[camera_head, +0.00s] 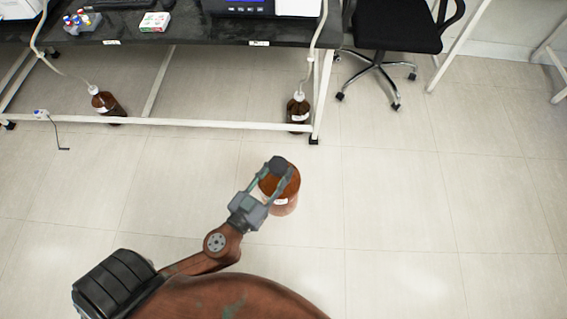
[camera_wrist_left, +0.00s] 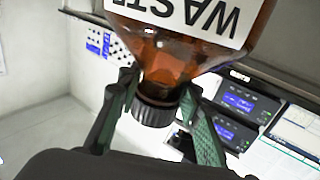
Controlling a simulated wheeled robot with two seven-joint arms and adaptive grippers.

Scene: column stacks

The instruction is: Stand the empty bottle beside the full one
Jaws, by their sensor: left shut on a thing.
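My left gripper (camera_head: 277,172) is shut on the neck of a brown bottle (camera_head: 284,201) with a dark cap, over the floor in front of the bench. In the left wrist view the fingers (camera_wrist_left: 158,92) sit on both sides of the bottle's neck, by its black cap (camera_wrist_left: 153,112). The bottle (camera_wrist_left: 190,50) has a white label reading "WASTE". Two other brown bottles with white tops and tubes stand under the bench, one on the right (camera_head: 298,112) and one on the left (camera_head: 106,104). I cannot tell their fill. My right gripper is not in view.
The dark bench (camera_head: 180,28) has a white lower rail (camera_head: 190,122) and legs. A black office chair (camera_head: 390,30) stands right of it. The floor (camera_head: 400,190) to the right is clear.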

